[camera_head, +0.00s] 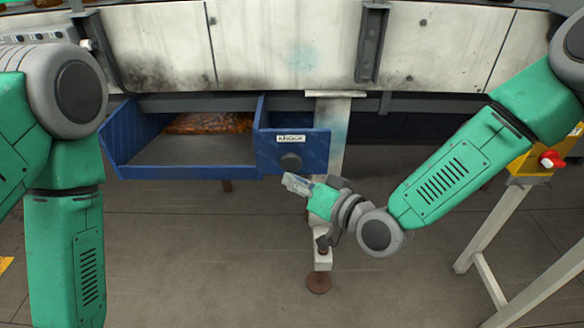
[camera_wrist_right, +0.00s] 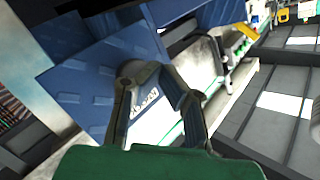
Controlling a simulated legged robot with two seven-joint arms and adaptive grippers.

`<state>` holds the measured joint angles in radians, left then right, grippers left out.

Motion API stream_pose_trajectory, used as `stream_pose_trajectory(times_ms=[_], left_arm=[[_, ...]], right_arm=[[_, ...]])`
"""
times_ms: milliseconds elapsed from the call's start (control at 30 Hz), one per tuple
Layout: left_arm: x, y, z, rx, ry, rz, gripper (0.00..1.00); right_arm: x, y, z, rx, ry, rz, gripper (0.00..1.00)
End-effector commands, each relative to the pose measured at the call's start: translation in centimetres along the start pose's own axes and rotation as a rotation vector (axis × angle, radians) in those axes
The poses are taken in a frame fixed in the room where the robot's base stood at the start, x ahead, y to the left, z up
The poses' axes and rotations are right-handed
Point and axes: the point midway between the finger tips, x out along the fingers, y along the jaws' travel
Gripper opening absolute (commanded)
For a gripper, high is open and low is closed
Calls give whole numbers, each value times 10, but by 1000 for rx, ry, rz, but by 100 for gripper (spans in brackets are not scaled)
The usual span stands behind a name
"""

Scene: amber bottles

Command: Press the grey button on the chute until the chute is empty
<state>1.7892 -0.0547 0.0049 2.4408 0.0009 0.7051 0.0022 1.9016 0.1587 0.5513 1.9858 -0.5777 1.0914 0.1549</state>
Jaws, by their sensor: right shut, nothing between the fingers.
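The blue chute (camera_head: 185,172) hangs below the white machine in the head view. Its front tray has a bare grey floor, and amber bottles (camera_head: 212,122) show in the dark opening at its back. The grey button (camera_head: 290,162) is on the blue panel right of the tray, under a white label (camera_head: 290,138). My right gripper (camera_head: 294,183) is shut and empty, its tips just below the button; contact cannot be told. In the right wrist view the button (camera_wrist_right: 135,70) appears just beyond the fingers (camera_wrist_right: 150,84). My left gripper is out of view.
A white post (camera_head: 338,135) stands right of the button panel, with a foot on the floor. A yellow box with a red button (camera_head: 552,160) is on a stand at far right. The floor (camera_head: 200,260) below the chute is clear.

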Motion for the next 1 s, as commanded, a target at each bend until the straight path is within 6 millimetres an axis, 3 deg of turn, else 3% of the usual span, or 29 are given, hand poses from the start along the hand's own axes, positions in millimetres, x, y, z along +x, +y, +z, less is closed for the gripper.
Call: stream_pose_trajectory(times_ms=[233,1000], left_arm=[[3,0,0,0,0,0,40],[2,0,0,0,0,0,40]], right_arm=[[9,6,-7,-1,1,0,0],[9,6,-7,0,0,0,0]])
